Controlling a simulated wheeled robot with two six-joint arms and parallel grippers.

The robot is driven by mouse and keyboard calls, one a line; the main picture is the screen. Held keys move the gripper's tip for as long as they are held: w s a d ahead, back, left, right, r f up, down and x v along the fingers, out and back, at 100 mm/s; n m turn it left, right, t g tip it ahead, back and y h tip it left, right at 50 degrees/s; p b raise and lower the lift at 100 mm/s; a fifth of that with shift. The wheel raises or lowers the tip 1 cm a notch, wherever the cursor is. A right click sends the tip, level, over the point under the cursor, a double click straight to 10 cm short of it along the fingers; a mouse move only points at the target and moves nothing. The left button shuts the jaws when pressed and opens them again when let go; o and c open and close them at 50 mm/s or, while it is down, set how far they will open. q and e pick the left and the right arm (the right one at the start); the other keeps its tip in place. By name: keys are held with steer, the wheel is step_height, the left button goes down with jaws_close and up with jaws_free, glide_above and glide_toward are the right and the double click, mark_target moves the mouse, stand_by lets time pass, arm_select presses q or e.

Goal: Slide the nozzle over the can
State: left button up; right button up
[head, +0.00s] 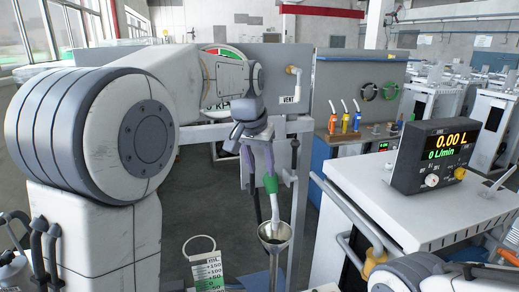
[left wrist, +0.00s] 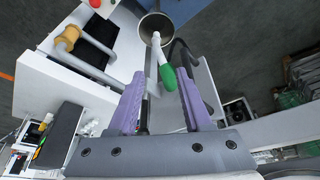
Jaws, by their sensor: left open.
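The nozzle has a green grip (head: 271,184) and a pale spout that points down to the wide metal mouth of the can (head: 275,234). In the left wrist view the spout (left wrist: 156,46) ends at or over the can's round opening (left wrist: 155,24); I cannot tell how deep it sits. My left gripper (head: 264,185) has two purple fingers spread apart. In the left wrist view the green grip (left wrist: 167,77) shows between the tips of the open left gripper (left wrist: 159,78), closer to the right-hand finger. My right gripper is not in view.
A white cabinet with a black digital display (head: 436,152) is on the right. Coloured bottles (head: 345,122) stand on a bench behind. Grey floor lies between.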

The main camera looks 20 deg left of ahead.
mark_target(261, 171)
arm_select(q)
steer(key=w+a+r+n, duration=0.1)
steer(key=w+a+r, duration=0.2)
steer(key=a, duration=0.1)
steer(key=p+x, duration=0.1)
steer(key=x, duration=0.2)
steer(key=p+x, duration=0.1)
steer(key=x, duration=0.2)
steer(key=p+x, duration=0.1)
steer(key=x, duration=0.2)
steer(key=shift+w+a+f, duration=0.1)
steer(key=shift+a+f, duration=0.15)
steer(key=shift+f, duration=0.1)
steer(key=shift+t, duration=0.3)
jaws_close()
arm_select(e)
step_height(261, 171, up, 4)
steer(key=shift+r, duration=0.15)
arm_select(q)
steer(key=shift+r, duration=0.1)
